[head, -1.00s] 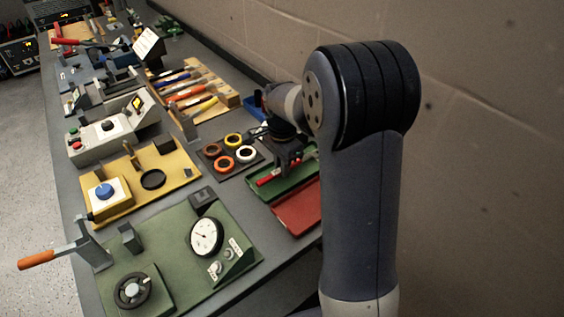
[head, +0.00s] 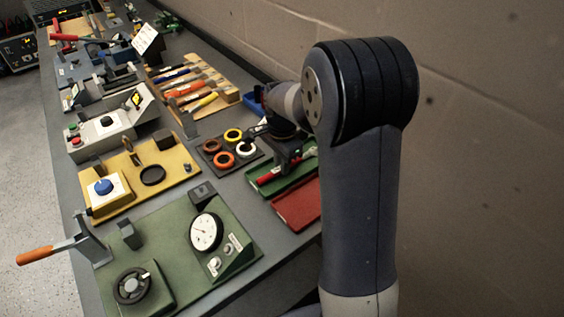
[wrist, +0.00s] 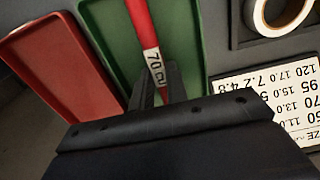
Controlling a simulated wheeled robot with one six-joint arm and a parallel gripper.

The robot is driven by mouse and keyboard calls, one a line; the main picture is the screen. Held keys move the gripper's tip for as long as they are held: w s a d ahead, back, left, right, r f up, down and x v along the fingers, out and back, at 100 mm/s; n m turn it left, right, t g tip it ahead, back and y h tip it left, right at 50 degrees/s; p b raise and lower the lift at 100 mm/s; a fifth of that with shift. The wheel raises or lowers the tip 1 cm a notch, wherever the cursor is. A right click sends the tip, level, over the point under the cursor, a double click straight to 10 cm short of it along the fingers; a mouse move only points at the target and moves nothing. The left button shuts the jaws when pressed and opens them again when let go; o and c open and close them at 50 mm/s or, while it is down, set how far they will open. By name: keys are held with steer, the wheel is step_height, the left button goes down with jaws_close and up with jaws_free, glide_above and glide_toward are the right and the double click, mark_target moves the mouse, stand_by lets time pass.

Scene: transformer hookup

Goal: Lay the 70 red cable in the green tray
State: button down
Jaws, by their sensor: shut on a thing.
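The red cable (wrist: 140,25) carries a white label reading 70 in the wrist view. My gripper (wrist: 158,88) is shut on it near the label. The cable lies along the green tray (wrist: 103,38) and within its outline; whether it touches the tray floor I cannot tell. In the head view the red cable (head: 267,178) shows over the green tray (head: 290,182), below my gripper (head: 291,160). The cable's held end is partly hidden by the fingers and the gripper body.
A red tray (wrist: 50,62) lies beside the green tray. On the other side are a dark holder with tape rolls (head: 246,149) and a white number card (wrist: 270,95). A green panel with a gauge (head: 205,232) stands nearer on the bench. A wall runs along the right.

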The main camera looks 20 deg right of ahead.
steer(key=shift+f, duration=0.25)
stand_by(0.3)
steer(key=c, duration=1.3)
jaws_free()
steer(key=shift+r, duration=0.1)
steer(key=shift+r+p, duration=2.75)
steer(key=shift+r, duration=0.75)
steer(key=shift+f, duration=0.2)
steer(key=shift+f+b, duration=2.8)
steer(key=shift+f, duration=0.5)
